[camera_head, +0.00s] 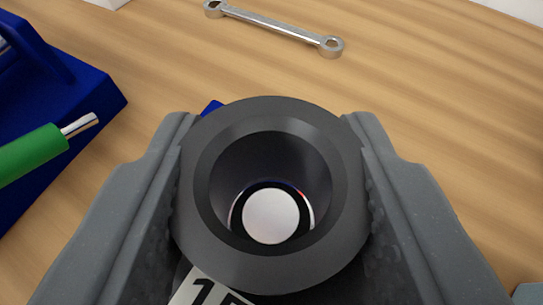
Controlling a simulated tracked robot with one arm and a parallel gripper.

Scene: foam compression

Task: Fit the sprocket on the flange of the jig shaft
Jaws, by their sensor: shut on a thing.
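A dark grey round part with a wide, flared bore, which I take to be the sprocket (343,180), fills the middle of the head view. No teeth show on it from this angle. My gripper (270,120) is shut on it, one grey finger against each side. Through the bore I see a pale round disc (271,216) with a dark ring around it; it may be the end of the jig shaft, but I cannot tell how deep it lies or whether it touches the part. The flange is not clearly visible. A white label (205,290) with dark digits shows below the part.
A blue holder (85,85) stands at the left, with a green-handled tool (30,155) beside or on it. A metal wrench (275,27) lies at the back on the wooden table (450,110). A small blue piece (210,107) peeks out behind the part. The table at right is mostly clear.

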